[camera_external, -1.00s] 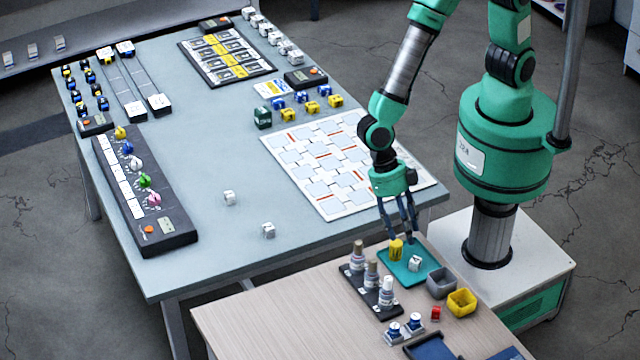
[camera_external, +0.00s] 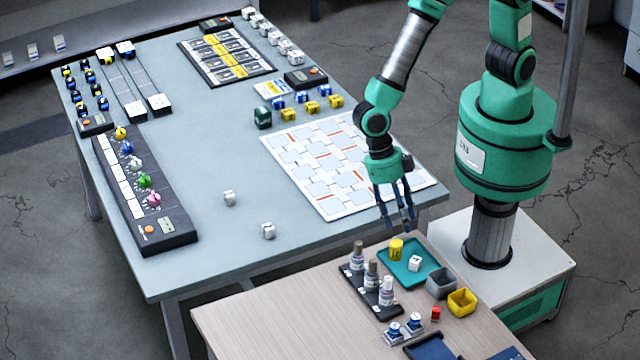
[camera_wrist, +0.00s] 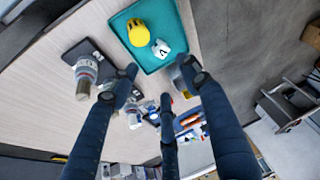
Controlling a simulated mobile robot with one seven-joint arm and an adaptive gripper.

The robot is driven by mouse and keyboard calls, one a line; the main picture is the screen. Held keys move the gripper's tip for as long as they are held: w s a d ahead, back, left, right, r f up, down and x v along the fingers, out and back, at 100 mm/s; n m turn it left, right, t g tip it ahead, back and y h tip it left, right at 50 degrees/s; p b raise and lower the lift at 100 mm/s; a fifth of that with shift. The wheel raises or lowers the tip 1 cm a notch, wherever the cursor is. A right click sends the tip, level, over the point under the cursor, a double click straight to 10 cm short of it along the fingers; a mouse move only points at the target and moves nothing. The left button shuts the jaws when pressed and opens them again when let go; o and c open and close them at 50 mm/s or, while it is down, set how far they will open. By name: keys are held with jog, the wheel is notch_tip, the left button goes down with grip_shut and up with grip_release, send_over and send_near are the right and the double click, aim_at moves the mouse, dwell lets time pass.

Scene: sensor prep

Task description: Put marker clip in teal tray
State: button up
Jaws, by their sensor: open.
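The teal tray (camera_external: 400,273) lies flat on the wooden side table, and it also shows in the wrist view (camera_wrist: 172,18). A small white block with a dark mark (camera_external: 415,263) rests inside it, also seen in the wrist view (camera_wrist: 160,48). A yellow cylinder-like piece (camera_external: 396,250) stands in the tray beside it, apart from it. I cannot tell for certain which piece is called the marker clip; the white block may be it. My gripper (camera_external: 399,222) is open and empty above the tray's far side, its fingers pointing down.
A dark rack with several bottles (camera_external: 371,279) stands left of the tray. A grey cup (camera_external: 440,284) and a yellow cup (camera_external: 461,302) stand to its right. A red piece (camera_external: 435,313) lies nearer the front.

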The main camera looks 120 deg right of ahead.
jog(key=s+d+r+m+t, duration=0.1)
jog(key=s+d+r+m, duration=0.2)
jog(key=r, duration=0.5)
jog(key=s+d+r+m+t+h, duration=0.1)
jog(key=d+r+m, duration=0.2)
jog(key=d+r, duration=0.35)
jog(key=s+d+r+m+t, duration=0.1)
jog(key=s+d+r+m, duration=0.15)
jog(key=r, duration=0.75)
jog(key=s+d+r+m+t+h, duration=0.1)
jog(key=s+d+r+m+t, duration=0.1)
jog(key=s+d+r+m, duration=0.4)
jog(key=s+d+r+m+t+h, duration=0.2)
jog(key=s+d+r+m, duration=0.4)
jog(key=s, duration=0.6)
jog(key=shift+m, duration=0.35)
